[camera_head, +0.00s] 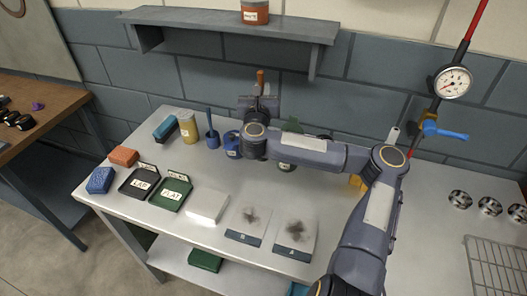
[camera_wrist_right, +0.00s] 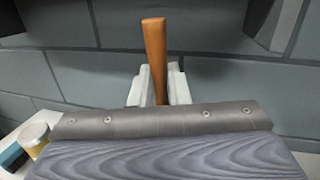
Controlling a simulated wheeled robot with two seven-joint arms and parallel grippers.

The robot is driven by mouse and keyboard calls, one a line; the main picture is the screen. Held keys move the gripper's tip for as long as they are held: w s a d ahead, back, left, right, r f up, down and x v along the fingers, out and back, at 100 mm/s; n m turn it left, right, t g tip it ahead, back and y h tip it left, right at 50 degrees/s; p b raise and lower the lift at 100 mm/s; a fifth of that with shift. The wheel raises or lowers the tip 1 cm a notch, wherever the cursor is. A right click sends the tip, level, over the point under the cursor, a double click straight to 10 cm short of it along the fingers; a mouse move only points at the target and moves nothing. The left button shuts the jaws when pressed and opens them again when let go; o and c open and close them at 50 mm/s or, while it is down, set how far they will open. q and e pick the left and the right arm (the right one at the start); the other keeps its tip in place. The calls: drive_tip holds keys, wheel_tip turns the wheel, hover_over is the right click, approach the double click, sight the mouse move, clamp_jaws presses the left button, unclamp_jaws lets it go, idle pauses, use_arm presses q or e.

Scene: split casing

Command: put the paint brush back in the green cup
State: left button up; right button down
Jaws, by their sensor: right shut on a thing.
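The paint brush shows as a wooden handle (camera_wrist_right: 155,50) standing upright between the fingers of my right gripper (camera_wrist_right: 157,88) in the wrist view. In the head view the handle tip (camera_head: 261,77) shows above my right gripper (camera_head: 260,92). That gripper is shut on the brush, raised in front of the wall at the back of the table. A labelled dark container (camera_head: 286,167) is partly hidden below the forearm. My left gripper is not in view.
A blue labelled cup (camera_head: 232,144), a blue upright tool (camera_head: 211,132) and a yellowish jar (camera_head: 188,127) stand left of my right gripper. A shelf (camera_head: 225,24) overhangs the back. Black and green trays (camera_head: 172,194) lie at the front left.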

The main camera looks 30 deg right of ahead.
drive_tip(key=shift+m, duration=0.3)
drive_tip(key=f+b, duration=0.4)
drive_tip(key=f, duration=0.1)
drive_tip(key=shift+w+d+f+b, duration=0.1)
drive_tip(key=shift+w+f+b, duration=0.1)
drive_tip(key=shift+b, duration=0.2)
drive_tip(key=shift+f+b, duration=0.55)
drive_tip(key=shift+b, duration=0.05)
wheel_tip(320, 180, down, 10)
drive_tip(key=p, duration=0.1)
drive_tip(key=c, duration=1.4)
unclamp_jaws()
